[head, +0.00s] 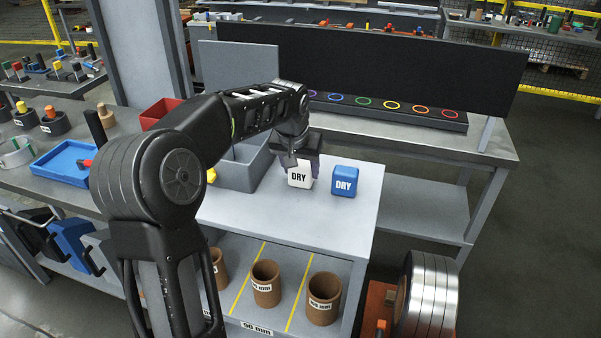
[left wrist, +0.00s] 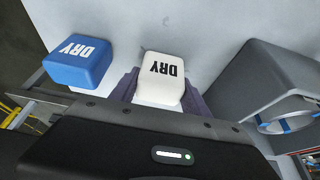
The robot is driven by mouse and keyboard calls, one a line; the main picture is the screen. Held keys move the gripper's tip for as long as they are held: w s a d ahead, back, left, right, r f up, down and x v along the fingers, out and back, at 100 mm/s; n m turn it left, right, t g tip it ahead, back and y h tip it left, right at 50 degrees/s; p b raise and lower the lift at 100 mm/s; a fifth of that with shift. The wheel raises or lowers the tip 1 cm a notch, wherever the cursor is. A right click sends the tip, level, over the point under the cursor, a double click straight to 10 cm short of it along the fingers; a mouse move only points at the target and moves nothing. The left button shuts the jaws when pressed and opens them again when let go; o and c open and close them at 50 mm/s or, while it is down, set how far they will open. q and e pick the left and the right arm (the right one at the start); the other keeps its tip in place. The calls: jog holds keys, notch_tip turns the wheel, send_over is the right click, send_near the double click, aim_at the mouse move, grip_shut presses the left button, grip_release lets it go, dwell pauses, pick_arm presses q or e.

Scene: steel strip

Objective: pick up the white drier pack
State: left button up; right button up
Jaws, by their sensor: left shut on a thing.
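The white drier pack (head: 299,175) is a small white block marked DRY, at the top of the grey bench (head: 350,215). My left gripper (head: 302,168) reaches it from behind and above and is shut on it. In the left wrist view the white pack (left wrist: 160,78) sits between the purple-grey fingers (left wrist: 160,90). I cannot tell whether its underside touches the bench. A blue pack (head: 344,181) marked DRY stands just to its right, apart from it; it also shows in the left wrist view (left wrist: 78,60). My right gripper is not in view.
A grey bin (head: 240,172) stands close left of the white pack. Brown tubes (head: 265,283) stand on the shelf below. Steel strip coils (head: 428,295) are at the lower right. A dark panel (head: 370,65) rises behind. The bench front is clear.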

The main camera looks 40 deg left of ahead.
aim_at(301, 162)
pick_arm(q)
jog(key=c, duration=0.3)
jog(key=shift+r+p, duration=1.45)
jog(key=shift+r, duration=0.45)
jog(key=shift+c, duration=0.2)
jog(key=shift+r+p, duration=2.8)
jog(key=shift+r, duration=0.9)
